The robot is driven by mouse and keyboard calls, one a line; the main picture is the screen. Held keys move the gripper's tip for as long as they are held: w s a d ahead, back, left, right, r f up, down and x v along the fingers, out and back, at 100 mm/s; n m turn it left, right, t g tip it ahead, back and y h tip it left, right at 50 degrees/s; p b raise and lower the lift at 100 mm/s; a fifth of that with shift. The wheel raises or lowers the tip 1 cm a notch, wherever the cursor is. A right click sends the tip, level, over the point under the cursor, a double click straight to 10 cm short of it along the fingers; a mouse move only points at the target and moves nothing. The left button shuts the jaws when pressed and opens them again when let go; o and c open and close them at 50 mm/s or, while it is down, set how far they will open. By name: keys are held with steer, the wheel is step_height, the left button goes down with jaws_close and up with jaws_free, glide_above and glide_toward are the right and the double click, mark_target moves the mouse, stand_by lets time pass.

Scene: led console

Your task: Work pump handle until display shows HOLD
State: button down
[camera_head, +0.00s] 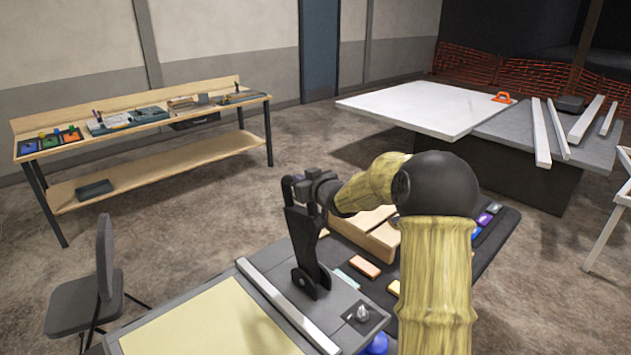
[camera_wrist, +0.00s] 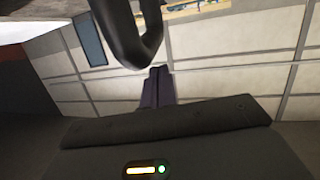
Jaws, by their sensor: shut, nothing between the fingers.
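A black upright lever, seemingly the pump handle (camera_head: 301,240), stands on a dark bracket on the grey console (camera_head: 232,279) in the head view. My gripper (camera_head: 289,186) is level at the lever's top end, pointing left. In the wrist view, which is upside down, my gripper's shut fingers (camera_wrist: 157,74) appear at the end of a black rounded loop, probably the handle's top (camera_wrist: 138,50). Nothing shows between the fingers. Whether they touch the loop cannot be told. No readable display text shows in either view.
A small box with a knob (camera_head: 364,314) sits beside the lever. Coloured blocks lie on a dark surface (camera_head: 384,291) behind, partly hidden by my arm. A chair (camera_head: 88,290) stands left. A workbench (camera_head: 140,165) and a white-topped table (camera_head: 425,105) stand farther off.

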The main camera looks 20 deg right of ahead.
steer(key=s+d+r+b, duration=0.1)
steer(key=s+r, duration=0.2)
steer(key=s, duration=0.3)
steer(key=shift+s+d+r+b, duration=0.15)
steer(key=shift+d+r+b, duration=0.1)
steer(key=shift+r+b, duration=0.05)
steer(key=shift+d, duration=0.1)
stand_by(0.3)
steer(key=shift+s, duration=0.15)
stand_by(1.3)
steer(key=s+d+f+t+b, duration=0.1)
steer(key=s+d+f, duration=0.3)
steer(key=s, duration=0.4)
steer(key=s+d+f+t+b, duration=0.1)
steer(key=s+d+f+b, duration=0.2)
steer(key=s+d+f, duration=0.2)
steer(key=s+f, duration=0.2)
steer(key=s, duration=0.2)
steer(key=shift+s+t+y+b, duration=0.25)
steer(key=shift+t+y+b, duration=0.05)
steer(key=shift+y, duration=0.1)
